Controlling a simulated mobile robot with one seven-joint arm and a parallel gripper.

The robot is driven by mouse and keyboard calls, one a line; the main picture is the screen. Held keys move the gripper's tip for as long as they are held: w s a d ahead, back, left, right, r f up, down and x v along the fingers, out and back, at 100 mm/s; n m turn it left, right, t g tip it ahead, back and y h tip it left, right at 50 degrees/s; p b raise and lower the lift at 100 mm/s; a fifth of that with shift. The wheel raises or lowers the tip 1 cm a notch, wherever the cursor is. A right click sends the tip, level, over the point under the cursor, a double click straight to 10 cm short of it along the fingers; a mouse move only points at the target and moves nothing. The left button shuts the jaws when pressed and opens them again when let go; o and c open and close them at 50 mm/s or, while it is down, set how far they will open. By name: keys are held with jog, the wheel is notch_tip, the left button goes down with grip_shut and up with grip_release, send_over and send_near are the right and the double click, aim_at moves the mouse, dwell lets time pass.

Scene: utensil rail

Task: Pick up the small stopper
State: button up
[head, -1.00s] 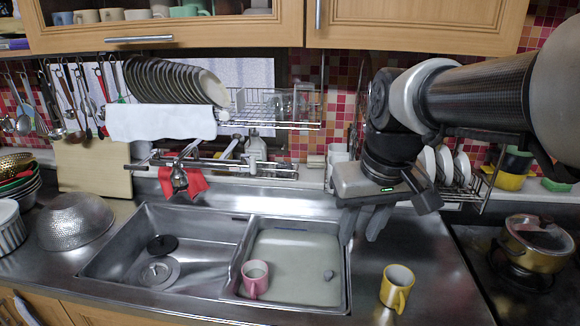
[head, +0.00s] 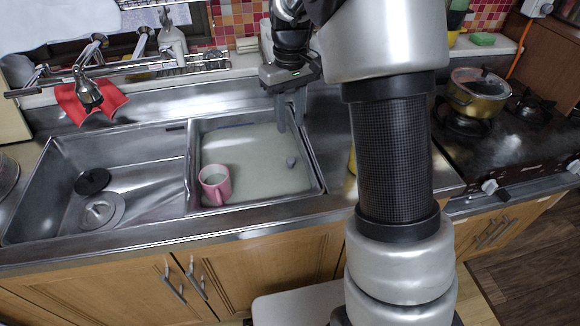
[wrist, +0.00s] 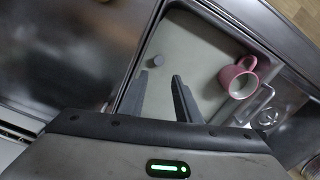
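The small stopper (head: 291,161) is a small grey piece on the pale floor of the right sink basin (head: 240,190). It also shows in the wrist view (wrist: 157,60), just beyond my fingertips. My gripper (head: 289,118) hangs over the back right of that basin, fingers pointing down. In the wrist view my gripper (wrist: 160,80) has its two fingers apart with nothing between them. The stopper appears apart from both fingers.
The left basin holds a black disc (head: 92,181) and a round grey drain piece (head: 102,210). My arm hides most of a yellow mug (head: 352,160) on the counter. A pot (head: 478,92) sits on the stove.

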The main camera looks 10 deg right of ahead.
jog(key=b, duration=0.1)
send_over(291, 160)
notch_tip(291, 160, down, 8)
jog(key=shift+a+r, duration=0.1)
jog(key=shift+a, duration=0.05)
notch_tip(291, 160, down, 5)
jog(key=shift+f+b, duration=0.1)
jog(key=shift+b, duration=0.65)
jog(key=shift+d, duration=0.2)
grip_shut()
